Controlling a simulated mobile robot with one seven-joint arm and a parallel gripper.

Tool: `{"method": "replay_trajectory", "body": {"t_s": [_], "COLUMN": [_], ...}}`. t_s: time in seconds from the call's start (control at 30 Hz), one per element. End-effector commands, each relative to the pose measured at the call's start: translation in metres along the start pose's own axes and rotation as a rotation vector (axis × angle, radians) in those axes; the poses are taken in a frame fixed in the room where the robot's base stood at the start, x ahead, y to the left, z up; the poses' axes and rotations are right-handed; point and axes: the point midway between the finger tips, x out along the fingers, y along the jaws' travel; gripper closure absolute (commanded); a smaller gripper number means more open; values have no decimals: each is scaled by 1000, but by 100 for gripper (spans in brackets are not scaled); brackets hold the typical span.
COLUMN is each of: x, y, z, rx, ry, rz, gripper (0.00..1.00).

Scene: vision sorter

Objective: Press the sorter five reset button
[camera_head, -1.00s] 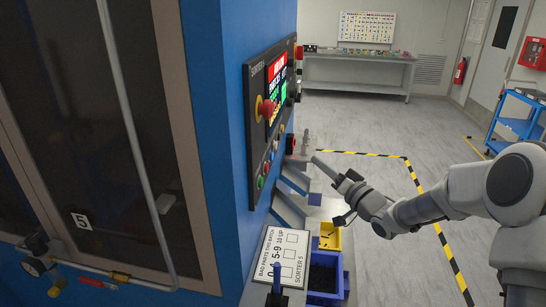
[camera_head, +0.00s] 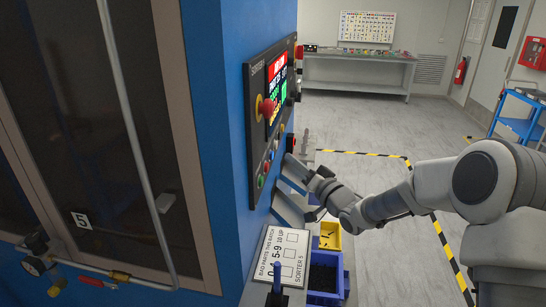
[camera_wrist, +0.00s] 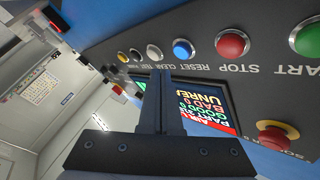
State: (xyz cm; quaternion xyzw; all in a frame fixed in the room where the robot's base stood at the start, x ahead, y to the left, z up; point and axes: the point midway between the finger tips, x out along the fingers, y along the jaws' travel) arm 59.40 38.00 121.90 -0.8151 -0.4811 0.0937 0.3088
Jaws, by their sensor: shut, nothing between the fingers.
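The sorter 5 control panel (camera_head: 258,130) is on the blue cabinet's side, with a screen and a row of buttons. In the wrist view, upside down, the blue button (camera_wrist: 183,50) labelled RESET sits between the red STOP button (camera_wrist: 232,43) and the white CLEAR button (camera_wrist: 153,52). My gripper (camera_wrist: 161,73) is shut and empty. In the wrist view its tips appear just below the blue and white buttons; contact cannot be told. In the head view my gripper (camera_head: 290,158) is close beside the panel's lower part.
A red emergency stop knob (camera_head: 266,108) sticks out of the panel; it also shows in the wrist view (camera_wrist: 272,137). Below are grey chutes, a yellow bin (camera_head: 331,236), a blue bin (camera_head: 340,282) and a tilted sign (camera_head: 278,255). Open floor lies beyond.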

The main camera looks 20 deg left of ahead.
Motion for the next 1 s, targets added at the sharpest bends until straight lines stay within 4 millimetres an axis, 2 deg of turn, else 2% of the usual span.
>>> {"method": "replay_trajectory", "body": {"t_s": [0.3, 1.0], "x": [13, 13], "y": [-9, -9], "z": [10, 10], "rx": [0, 0], "ry": [0, 0], "rz": [0, 1], "gripper": [100, 100]}}
